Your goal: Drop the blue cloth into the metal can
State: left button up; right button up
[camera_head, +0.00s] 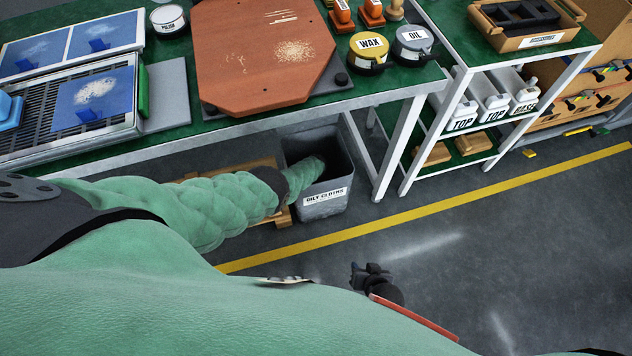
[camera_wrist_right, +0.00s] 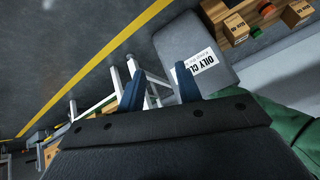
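The grey metal can (camera_head: 322,205) labelled "OILY CLOTHS" stands on the floor under the green table, its open top facing up. My left arm reaches into its mouth; the left gripper is hidden inside. My right gripper (camera_head: 358,274) is over the floor, lower right of the can, small in the head view. In the right wrist view its two blue fingers (camera_wrist_right: 158,82) are apart with nothing between them, and the can (camera_wrist_right: 182,40) shows beyond them. No loose blue cloth can be made out in the can. A light blue object (camera_head: 9,110) at the table's left edge is cut off.
The green table (camera_head: 240,115) overhangs the can's back and bears blue panels (camera_head: 95,98), a reddish board (camera_head: 262,65), and wax (camera_head: 369,48) and oil (camera_head: 413,42) tins. A white-framed shelf (camera_head: 432,140) stands right of the can. Floor beyond the yellow line (camera_head: 440,210) is clear.

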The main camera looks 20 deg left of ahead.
pick_arm(q)
notch_tip(320, 180, up, 5)
jog(key=p, duration=0.4)
pick_arm(e)
notch_tip(320, 180, up, 18)
jog(key=d+r+g, duration=0.1)
jog(key=g, duration=0.1)
pick_arm(q)
notch_tip(320, 180, up, 8)
jog(key=p, duration=0.6)
pick_arm(e)
jog(key=s+d+r+g+h, duration=0.2)
jog(key=d+r, duration=0.5)
jog(key=r, duration=0.4)
jog(key=shift+s, duration=0.6)
pick_arm(q)
jog(key=shift+d+r, duration=0.1)
pick_arm(e)
jog(key=shift+r, duration=0.15)
